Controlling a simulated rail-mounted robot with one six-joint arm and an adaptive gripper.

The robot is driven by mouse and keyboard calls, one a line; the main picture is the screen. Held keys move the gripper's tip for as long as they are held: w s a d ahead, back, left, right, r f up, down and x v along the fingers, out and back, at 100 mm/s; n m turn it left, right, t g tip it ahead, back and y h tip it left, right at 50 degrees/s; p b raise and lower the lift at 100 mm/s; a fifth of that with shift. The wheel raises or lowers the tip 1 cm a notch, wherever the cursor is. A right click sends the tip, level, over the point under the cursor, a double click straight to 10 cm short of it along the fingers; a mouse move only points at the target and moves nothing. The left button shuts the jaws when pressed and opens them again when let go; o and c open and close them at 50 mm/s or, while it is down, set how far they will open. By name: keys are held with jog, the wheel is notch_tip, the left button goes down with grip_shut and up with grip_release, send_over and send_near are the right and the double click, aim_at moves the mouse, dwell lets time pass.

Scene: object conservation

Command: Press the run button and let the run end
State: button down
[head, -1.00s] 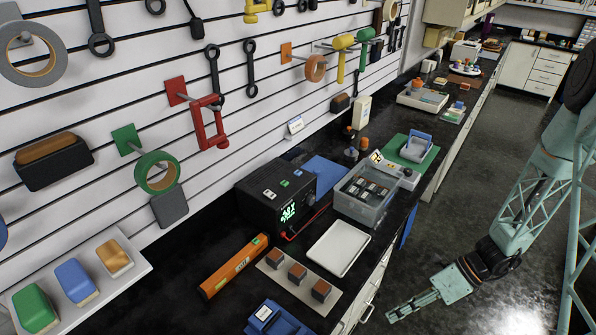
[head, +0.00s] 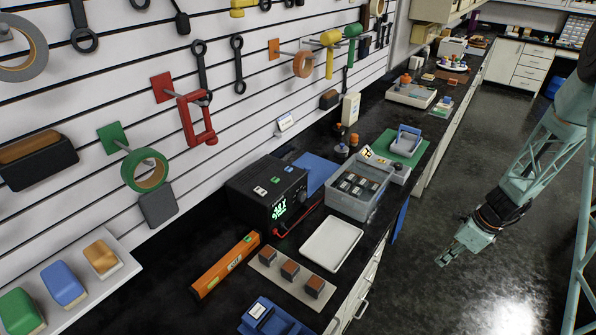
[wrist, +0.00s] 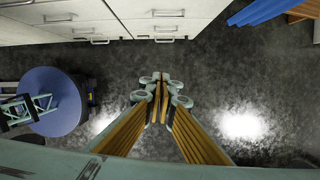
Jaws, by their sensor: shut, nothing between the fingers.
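A black box (head: 246,205) with a lit green display (head: 279,210) stands on the dark counter against the slatted wall. On its top are a green piece (head: 275,180) and pale pieces on either side of it. Their labels are too small to read, and I cannot tell which one is the run button. My gripper (head: 445,257) hangs over the open floor to the right of the counter, well apart from the box. In the wrist view its fingers (wrist: 162,98) are together with nothing between them. The box does not show there.
A clear bin (head: 345,211), a white tray (head: 331,243) and an orange bar (head: 224,265) lie near the box. A red clamp (head: 197,118) and other tools hang on the wall. Cabinet drawers (wrist: 155,25) line the counter's front. The floor (head: 420,290) around my gripper is free.

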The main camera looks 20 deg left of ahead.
jog(key=w+d+r+t+h, duration=0.1)
jog(key=w+r, duration=0.1)
jog(key=w, duration=0.4)
jog(key=w+d+r+t, duration=0.2)
jog(key=w+r, duration=0.1)
jog(key=w, duration=0.3)
jog(key=w+a+r+t+h, duration=0.1)
jog(key=w+a+r+t, duration=0.1)
jog(key=w+a+r, duration=0.65)
jog(key=w+a+r+m+t+p, duration=0.1)
jog(key=w+a+r, duration=0.15)
jog(key=a, duration=0.85)
jog(key=w+a+r+m+t+p, duration=0.15)
jog(key=a+r, duration=0.25)
jog(key=a, duration=0.7)
notch_tip(320, 180, up, 11)
jog(key=m+h+p, duration=0.1)
jog(key=m+p, duration=0.2)
jog(key=p, duration=0.2)
send_over(287, 169)
jog(key=shift+f+n+t, duration=0.2)
jog(key=shift+n+t, duration=0.05)
jog(key=shift+t, duration=0.2)
jog(key=shift+f, duration=0.15)
jog(key=shift+f+b, duration=2.9)
jog(key=shift+f, duration=1.3)
